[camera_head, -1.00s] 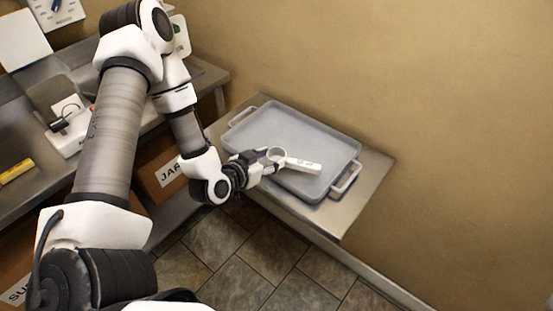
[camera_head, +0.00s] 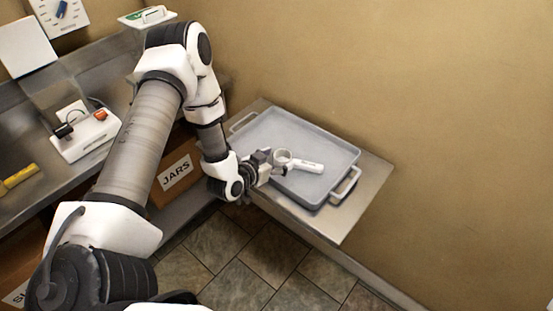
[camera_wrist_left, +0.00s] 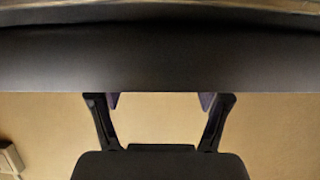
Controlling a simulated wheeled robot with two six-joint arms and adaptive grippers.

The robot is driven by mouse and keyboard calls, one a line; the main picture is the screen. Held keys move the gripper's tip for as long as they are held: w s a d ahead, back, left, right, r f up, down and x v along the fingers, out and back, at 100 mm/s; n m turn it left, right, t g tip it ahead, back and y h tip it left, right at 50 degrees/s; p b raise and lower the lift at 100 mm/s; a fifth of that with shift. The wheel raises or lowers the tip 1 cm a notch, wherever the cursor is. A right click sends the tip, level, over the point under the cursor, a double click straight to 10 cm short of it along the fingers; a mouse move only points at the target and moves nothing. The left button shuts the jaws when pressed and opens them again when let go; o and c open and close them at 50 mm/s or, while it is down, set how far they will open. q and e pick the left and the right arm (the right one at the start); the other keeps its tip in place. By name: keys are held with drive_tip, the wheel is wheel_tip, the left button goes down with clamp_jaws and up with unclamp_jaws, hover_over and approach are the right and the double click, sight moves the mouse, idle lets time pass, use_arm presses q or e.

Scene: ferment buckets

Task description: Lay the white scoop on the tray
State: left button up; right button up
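The white scoop (camera_head: 303,164) appears to lie on the grey tray (camera_head: 331,150), near its left front part, with its round cup toward my left gripper and its handle pointing right. My left gripper (camera_head: 277,168) is at the tray's near left edge, close beside the cup. In the left wrist view its two fingers (camera_wrist_left: 160,100) stand wide apart with nothing visible held between them. The scoop cannot be made out in that view. My right gripper is not in view.
The tray rests on a metal side table (camera_head: 362,200) against the tan wall. To the left, a metal bench holds a white device (camera_head: 85,135) and a yellow object (camera_head: 18,177). A box labelled JARS (camera_head: 176,172) stands below. Most of the tray is bare.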

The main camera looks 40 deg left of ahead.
use_arm(q)
drive_tip(key=d+p+v, duration=0.1)
drive_tip(key=v, duration=1.1)
drive_tip(key=s+d+f+g+h, duration=0.1)
drive_tip(key=s+d+f+g, duration=0.55)
drive_tip(key=f, duration=0.25)
drive_tip(key=s+d+f+g+y, duration=0.1)
drive_tip(key=s+d+f+g, duration=0.1)
drive_tip(key=s, duration=0.4)
drive_tip(key=s+d+f+n+g, duration=0.1)
drive_tip(key=s+f+g, duration=0.3)
drive_tip(key=s+g, duration=0.1)
drive_tip(key=shift+s+d+f+y, duration=0.2)
drive_tip(key=shift+s+d+y, duration=0.2)
drive_tip(key=shift+s, duration=0.15)
